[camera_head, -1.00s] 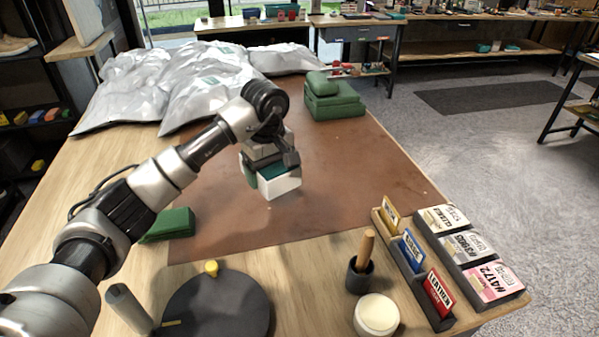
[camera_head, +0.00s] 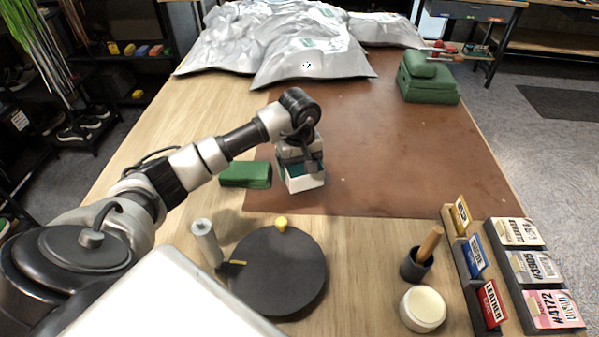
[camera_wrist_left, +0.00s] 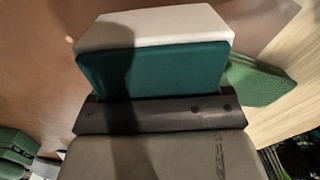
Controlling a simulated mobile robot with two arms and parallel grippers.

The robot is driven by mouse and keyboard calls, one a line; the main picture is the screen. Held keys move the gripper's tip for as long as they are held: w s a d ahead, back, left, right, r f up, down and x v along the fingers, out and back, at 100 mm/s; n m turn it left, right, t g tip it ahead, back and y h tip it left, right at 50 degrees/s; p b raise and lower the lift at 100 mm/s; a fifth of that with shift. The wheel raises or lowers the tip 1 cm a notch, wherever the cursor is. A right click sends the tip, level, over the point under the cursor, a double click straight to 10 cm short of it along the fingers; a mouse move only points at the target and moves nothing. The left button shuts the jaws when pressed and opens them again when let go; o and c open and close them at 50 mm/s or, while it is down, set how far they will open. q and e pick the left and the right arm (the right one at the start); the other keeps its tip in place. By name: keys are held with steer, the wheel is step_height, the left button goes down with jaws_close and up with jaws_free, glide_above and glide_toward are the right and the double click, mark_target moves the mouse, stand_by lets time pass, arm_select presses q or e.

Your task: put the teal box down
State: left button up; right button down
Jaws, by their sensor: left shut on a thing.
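The teal box, with a white lower part (camera_head: 305,182), is at the end of my left arm over the brown mat (camera_head: 400,150). My left gripper (camera_head: 300,163) is shut on it from above. In the left wrist view the teal side (camera_wrist_left: 155,70) and the white part (camera_wrist_left: 160,30) fill the space at the jaw (camera_wrist_left: 160,113). The box's underside is hidden, so I cannot tell whether it touches the mat. My right gripper is in neither view.
A green block (camera_head: 245,174) lies just left of the box. A dark round disc (camera_head: 278,270) with a yellow knob stands in front. A brush cup (camera_head: 415,265), a white jar (camera_head: 422,308) and label cards (camera_head: 535,265) are at right. Silver bags (camera_head: 300,55) lie behind.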

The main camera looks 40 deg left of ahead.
arm_select(q)
step_height(320, 180, down, 2)
steer(key=shift+f+p, duration=0.25)
steer(key=shift+p, duration=0.15)
steer(key=shift+f, duration=0.3)
steer(key=shift+f+b, duration=0.2)
steer(key=shift+b, duration=0.15)
steer(key=o, duration=0.9)
steer(key=shift+o, duration=0.2)
steer(key=shift+r+p, duration=0.2)
steer(key=shift+p, duration=0.1)
step_height(320, 180, up, 12)
steer(key=b, duration=0.3)
